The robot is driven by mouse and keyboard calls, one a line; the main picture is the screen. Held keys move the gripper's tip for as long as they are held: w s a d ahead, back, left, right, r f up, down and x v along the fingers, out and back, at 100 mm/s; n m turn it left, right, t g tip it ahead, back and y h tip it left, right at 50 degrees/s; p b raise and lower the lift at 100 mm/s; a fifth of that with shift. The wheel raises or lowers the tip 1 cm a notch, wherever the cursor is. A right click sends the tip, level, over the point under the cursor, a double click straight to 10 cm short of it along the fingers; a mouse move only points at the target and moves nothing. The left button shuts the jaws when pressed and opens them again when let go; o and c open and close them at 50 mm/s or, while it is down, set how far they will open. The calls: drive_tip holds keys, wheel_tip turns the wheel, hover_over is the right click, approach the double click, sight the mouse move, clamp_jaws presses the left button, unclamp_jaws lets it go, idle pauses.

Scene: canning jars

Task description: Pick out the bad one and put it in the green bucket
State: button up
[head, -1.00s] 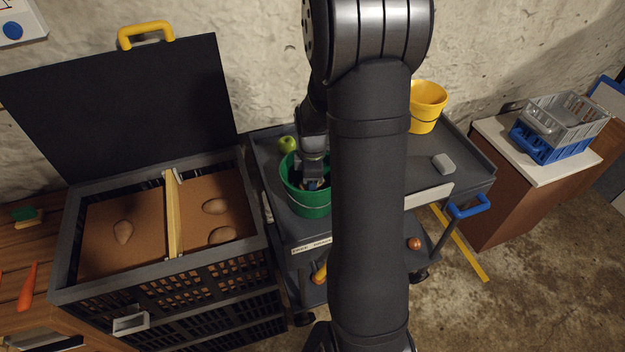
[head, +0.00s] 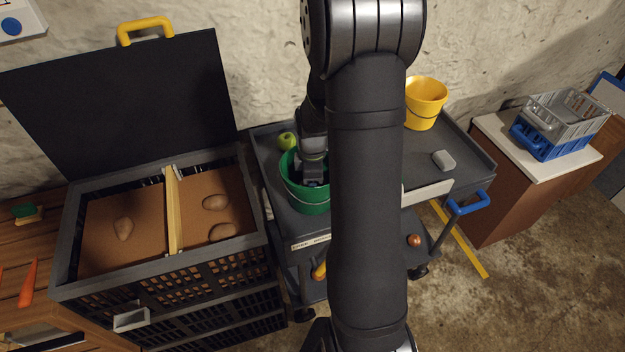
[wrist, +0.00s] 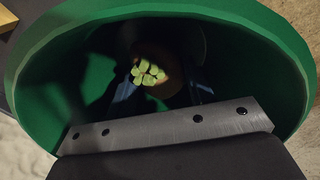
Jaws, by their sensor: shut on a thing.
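The green bucket (head: 311,203) stands on the grey cart's top. My gripper (wrist: 160,92) reaches down inside it and is shut on a brown potato with a pale green cluster of sprouts (wrist: 150,73). The bucket's green wall (wrist: 40,75) surrounds the gripper in the wrist view. The dark inside hides whether the potato touches the bottom. In the open black crate (head: 160,265), one plain potato (head: 123,229) lies left of the wooden divider. Two more, an upper potato (head: 215,202) and a lower potato (head: 221,232), lie right of it.
A green apple (head: 287,140) sits behind the bucket. A yellow bucket (head: 425,103) and a grey block (head: 444,160) stand farther right on the cart (head: 475,165). My arm hides the cart's middle. Grey and blue baskets (head: 560,125) sit on a cabinet at right.

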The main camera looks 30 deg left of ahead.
drive_tip(key=shift+f, duration=0.9)
idle(0.4)
drive_tip(key=o, duration=0.8)
drive_tip(key=shift+c, duration=0.2)
wheel_tip(320, 180, up, 18)
drive_tip(key=shift+f, duration=0.25)
drive_tip(key=shift+f, duration=0.1)
wheel_tip(320, 180, down, 17)
drive_tip(key=shift+f, duration=0.1)
idle(0.3)
